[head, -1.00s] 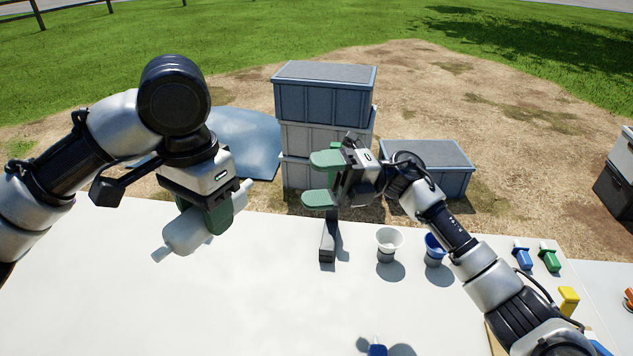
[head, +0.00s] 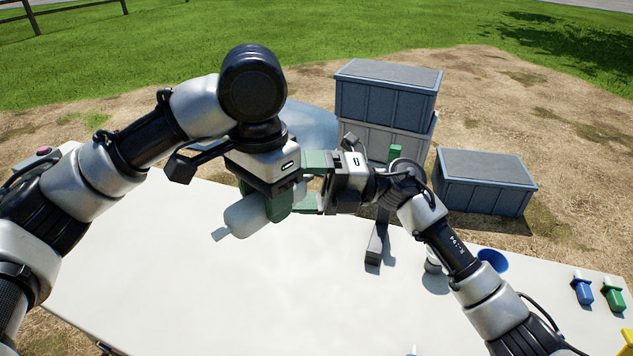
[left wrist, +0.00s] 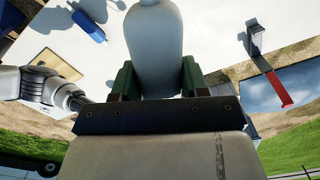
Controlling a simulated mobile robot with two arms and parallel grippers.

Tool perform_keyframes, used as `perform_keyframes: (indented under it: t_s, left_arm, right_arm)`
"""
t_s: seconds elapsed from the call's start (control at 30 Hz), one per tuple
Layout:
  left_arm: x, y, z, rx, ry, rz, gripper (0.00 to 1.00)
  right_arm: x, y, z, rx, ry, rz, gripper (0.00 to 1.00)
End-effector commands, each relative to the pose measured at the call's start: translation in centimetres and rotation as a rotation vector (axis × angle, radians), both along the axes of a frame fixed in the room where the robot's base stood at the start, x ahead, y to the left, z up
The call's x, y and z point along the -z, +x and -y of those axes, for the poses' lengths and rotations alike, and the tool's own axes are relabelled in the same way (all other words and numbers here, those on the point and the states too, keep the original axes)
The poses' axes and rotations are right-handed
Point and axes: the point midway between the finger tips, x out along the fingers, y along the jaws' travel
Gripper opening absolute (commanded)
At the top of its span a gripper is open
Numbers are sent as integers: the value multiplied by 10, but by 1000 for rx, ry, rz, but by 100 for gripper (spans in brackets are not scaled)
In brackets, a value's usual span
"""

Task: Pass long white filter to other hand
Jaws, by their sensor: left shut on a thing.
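The long white filter (head: 246,215) is a bottle-shaped white cylinder with a narrow nozzle, held tilted above the table. My left gripper (head: 277,204) is shut on its middle with green fingers. In the left wrist view the filter (left wrist: 152,45) stands between the fingers of my left gripper (left wrist: 157,80). My right gripper (head: 309,182) is open at the filter's right end, its green fingers above and below that end. Whether they touch the filter I cannot tell; the far end is partly hidden.
The white table (head: 180,270) is largely clear below the grippers. A dark stand (head: 376,245) is behind my right arm. A blue funnel-like cup (head: 492,260), a blue item (head: 582,290) and a green item (head: 613,296) stand at right. Grey crates (head: 388,100) are beyond the table.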

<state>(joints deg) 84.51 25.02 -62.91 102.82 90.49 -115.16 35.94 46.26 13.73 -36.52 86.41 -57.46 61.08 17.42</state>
Motion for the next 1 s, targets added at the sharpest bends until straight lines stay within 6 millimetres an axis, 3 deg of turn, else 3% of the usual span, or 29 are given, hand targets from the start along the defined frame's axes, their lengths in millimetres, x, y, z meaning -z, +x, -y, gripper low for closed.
perform_keyframes:
  t_s: [0.23, 0.57, 0.6, 0.67, 0.77, 0.8, 1.0]
  left_arm:
    - [0, 0, 0, 0, 0, 0, 19]
    - [-1, 0, 0, 1, -3, 3, 19]
    - [-2, 0, 0, 1, -3, 3, 46]
    - [-2, 0, 0, 2, -3, 4, 55]
    - [-1, 0, 0, 1, -2, 2, 71]
    - [-1, 0, 0, 1, -2, 2, 74]
    - [0, 0, 0, 1, -1, 1, 74]
  right_arm:
    - [0, 0, 0, 0, 0, 0, 78]
    - [2, 0, 0, 0, -3, -1, 27]
    - [2, 0, 0, 0, -3, -1, 26]
    - [2, 0, 0, 0, -3, -1, 14]
    - [1, 0, 0, 0, -2, -2, 15]
    - [1, 0, 0, 0, -2, -1, 15]
    - [0, 0, 0, 0, 0, -1, 15]
